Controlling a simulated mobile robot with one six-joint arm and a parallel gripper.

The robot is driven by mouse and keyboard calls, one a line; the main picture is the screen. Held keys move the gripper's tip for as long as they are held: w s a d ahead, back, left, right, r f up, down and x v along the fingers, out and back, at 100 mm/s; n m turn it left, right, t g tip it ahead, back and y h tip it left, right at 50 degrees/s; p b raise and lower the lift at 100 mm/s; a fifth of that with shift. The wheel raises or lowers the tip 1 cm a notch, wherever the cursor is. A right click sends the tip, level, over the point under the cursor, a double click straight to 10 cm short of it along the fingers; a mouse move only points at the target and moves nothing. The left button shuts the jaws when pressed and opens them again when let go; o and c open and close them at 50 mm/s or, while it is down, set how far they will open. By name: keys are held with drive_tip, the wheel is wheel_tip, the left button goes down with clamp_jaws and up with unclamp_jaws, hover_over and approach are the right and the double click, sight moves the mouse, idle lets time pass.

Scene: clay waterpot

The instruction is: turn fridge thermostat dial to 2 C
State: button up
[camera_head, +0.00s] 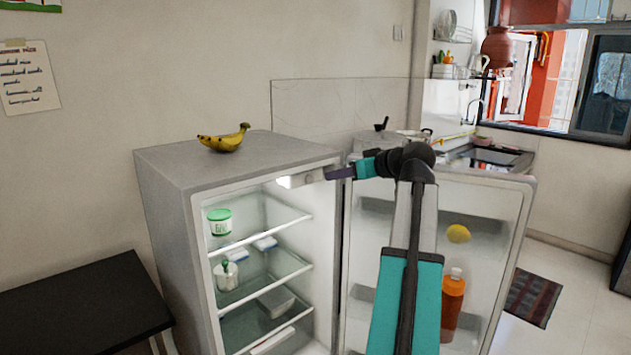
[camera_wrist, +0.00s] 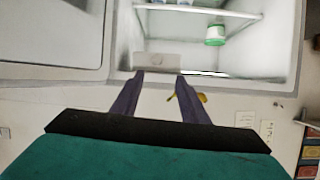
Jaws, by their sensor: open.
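The fridge (camera_head: 160,185) stands open with its door (camera_head: 505,215) swung to the right. A pale thermostat housing (camera_head: 307,177) sits under the inside top of the fridge, beside a lit lamp. In the wrist view, which is turned upside down, the housing (camera_wrist: 158,60) lies just beyond the fingertips. I cannot make out the dial's marks or setting. My gripper (camera_head: 330,174) is at the upper front of the opening, close to the housing. In the wrist view its two dark fingers (camera_wrist: 159,76) are apart with nothing between them. Contact with the housing cannot be told.
Bananas (camera_head: 225,139) lie on top of the fridge. Glass shelves below hold a green-lidded jar (camera_head: 219,222) and other containers. The door holds a lemon (camera_head: 458,233) and an orange bottle (camera_head: 453,300). A dark table (camera_head: 85,305) stands at the left.

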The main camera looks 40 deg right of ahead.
drive_tip(key=shift+s+d, duration=0.2)
drive_tip(key=p, duration=0.1)
approach(311, 181)
drive_tip(key=x, duration=0.7)
drive_tip(key=shift+w, duration=0.1)
idle(0.4)
